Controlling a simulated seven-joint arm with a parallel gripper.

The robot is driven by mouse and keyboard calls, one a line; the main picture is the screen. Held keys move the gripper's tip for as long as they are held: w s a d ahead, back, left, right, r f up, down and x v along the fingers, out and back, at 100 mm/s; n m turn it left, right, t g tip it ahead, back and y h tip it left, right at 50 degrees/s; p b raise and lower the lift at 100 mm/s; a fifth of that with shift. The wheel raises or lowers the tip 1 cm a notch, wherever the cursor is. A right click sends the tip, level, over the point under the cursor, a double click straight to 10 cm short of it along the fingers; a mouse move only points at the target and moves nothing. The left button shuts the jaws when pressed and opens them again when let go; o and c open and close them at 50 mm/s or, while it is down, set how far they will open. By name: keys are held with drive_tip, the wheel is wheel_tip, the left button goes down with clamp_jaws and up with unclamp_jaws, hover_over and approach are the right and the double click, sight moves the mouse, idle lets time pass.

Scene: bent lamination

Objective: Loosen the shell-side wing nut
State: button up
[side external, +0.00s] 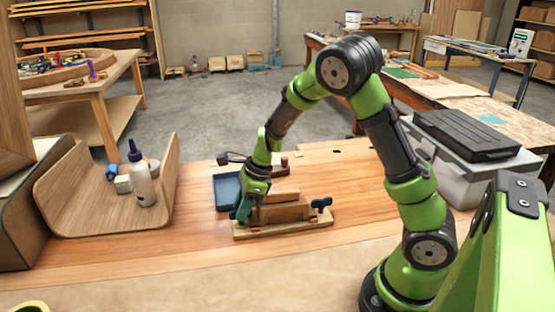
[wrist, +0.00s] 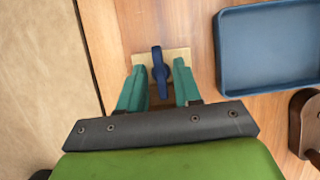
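A wooden clamping jig (side external: 283,224) lies on the bench with a brown block (side external: 285,207) on its base. One blue wing nut (side external: 321,204) shows at the jig's right end in the side view. My gripper (side external: 241,212) is low at the left end, the end facing the bent plywood shell (side external: 95,208). In the wrist view, another blue wing nut (wrist: 160,70) stands over the light wood base end (wrist: 178,56). My gripper's teal fingers (wrist: 159,72) are apart on either side of it, with visible gaps. In the side view my gripper hides this wing nut.
A blue tray (side external: 227,190) lies close behind the jig; it also shows right of my fingers in the wrist view (wrist: 222,60). A white glue bottle (side external: 143,180) stands in the shell. A grey bin with a black case (side external: 468,135) is at right. The front bench is clear.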

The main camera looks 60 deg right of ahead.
clamp_jaws()
drive_tip(key=shift+n, duration=0.3)
drive_tip(key=n, duration=0.1)
drive_tip(key=n+g, duration=0.1)
drive_tip(key=n, duration=0.1)
drive_tip(key=shift+w+d+n+y, duration=0.1)
drive_tip(key=shift+w+n+y, duration=0.05)
drive_tip(key=shift+n+y, duration=0.2)
drive_tip(key=n+g, duration=0.2)
drive_tip(key=n, duration=0.2)
drive_tip(key=shift+w+n, duration=0.1)
drive_tip(key=shift+n, duration=0.15)
drive_tip(key=n+g, duration=0.2)
drive_tip(key=n, duration=0.2)
drive_tip(key=shift+w, duration=0.1)
drive_tip(key=shift+w+n+g+h, duration=0.1)
drive_tip(key=shift+n+g+h, duration=0.2)
drive_tip(key=shift+n, duration=0.85)
drive_tip(key=shift+n+g+h, duration=0.15)
drive_tip(key=shift+n+g, duration=0.15)
drive_tip(key=shift+n, duration=0.85)
drive_tip(key=shift+o, duration=1.6)
unclamp_jaws()
